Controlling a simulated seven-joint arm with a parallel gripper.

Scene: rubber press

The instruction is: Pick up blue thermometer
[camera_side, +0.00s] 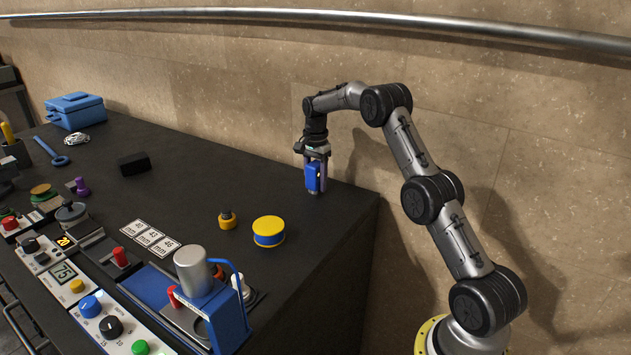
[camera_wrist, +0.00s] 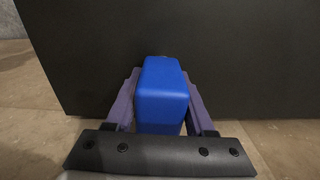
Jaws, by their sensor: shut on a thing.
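The blue thermometer (camera_side: 312,177) is held upright in my gripper (camera_side: 316,184) near the far right edge of the black worktop in the side view. My gripper is shut on it. In the wrist view the blue body of the thermometer (camera_wrist: 162,92) sits between the two purple fingers of my gripper (camera_wrist: 161,90). The thermometer's lower tip is close to the worktop; I cannot tell whether it touches.
The black worktop (camera_side: 200,180) is clear around my gripper. A yellow-and-blue round tin (camera_side: 268,231) and a small yellow knob-like piece (camera_side: 227,219) stand nearer the camera. A blue press (camera_side: 215,305) and control panels fill the front left. A blue toolbox (camera_side: 75,110) stands far left.

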